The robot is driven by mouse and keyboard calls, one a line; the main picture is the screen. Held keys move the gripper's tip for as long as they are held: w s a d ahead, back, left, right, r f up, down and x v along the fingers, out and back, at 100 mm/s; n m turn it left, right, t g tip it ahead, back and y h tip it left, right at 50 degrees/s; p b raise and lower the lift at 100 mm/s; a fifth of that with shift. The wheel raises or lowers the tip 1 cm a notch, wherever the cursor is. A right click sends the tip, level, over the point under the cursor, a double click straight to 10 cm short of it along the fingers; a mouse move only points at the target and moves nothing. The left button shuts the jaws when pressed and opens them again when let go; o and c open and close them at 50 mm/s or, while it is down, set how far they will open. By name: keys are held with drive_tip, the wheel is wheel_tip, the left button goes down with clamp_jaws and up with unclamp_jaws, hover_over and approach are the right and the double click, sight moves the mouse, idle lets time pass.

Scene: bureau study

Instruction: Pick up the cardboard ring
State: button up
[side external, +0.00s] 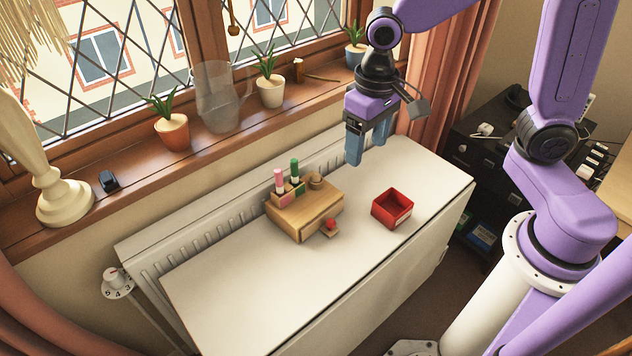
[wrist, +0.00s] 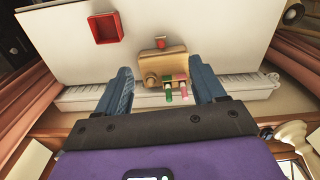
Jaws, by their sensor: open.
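A small tan ring-shaped piece (side external: 316,181), which looks like the cardboard ring, sits on the right back part of a wooden box (side external: 318,213) on the white table. In the wrist view the ring (wrist: 152,80) shows as a round tan shape on the left part of the box (wrist: 165,65). My gripper (side external: 368,148) is open and empty, above and to the right of the box, apart from the ring. In the wrist view the gripper's fingertips (wrist: 160,73) frame the box from either side. The ring's hole is too small to make out.
Beside the ring stand a green marker (side external: 295,170) and a pink marker (side external: 279,180). A red open bin (side external: 392,208) stands to the right. The table's left part (side external: 240,290) is clear. A windowsill with potted plants runs behind.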

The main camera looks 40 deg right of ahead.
drive_tip(key=w+f+m, duration=0.3)
drive_tip(key=w+m, duration=0.4)
drive_tip(key=w, duration=0.4)
drive_tip(key=m, duration=0.7)
approach(316, 174)
drive_tip(key=f, duration=0.2)
drive_tip(key=w+f, duration=0.1)
drive_tip(key=f, duration=0.2)
drive_tip(key=shift+w+f, duration=0.15)
drive_tip(key=shift+f, duration=0.05)
drive_tip(key=shift+s+d+f, duration=0.1)
drive_tip(key=shift+s+f, duration=0.05)
drive_tip(key=shift+f, duration=1.15)
drive_tip(key=shift+s+d+f, duration=0.1)
drive_tip(key=shift+s+f, duration=0.05)
drive_tip(key=shift+f, duration=1.2)
drive_tip(key=c, duration=1.1)
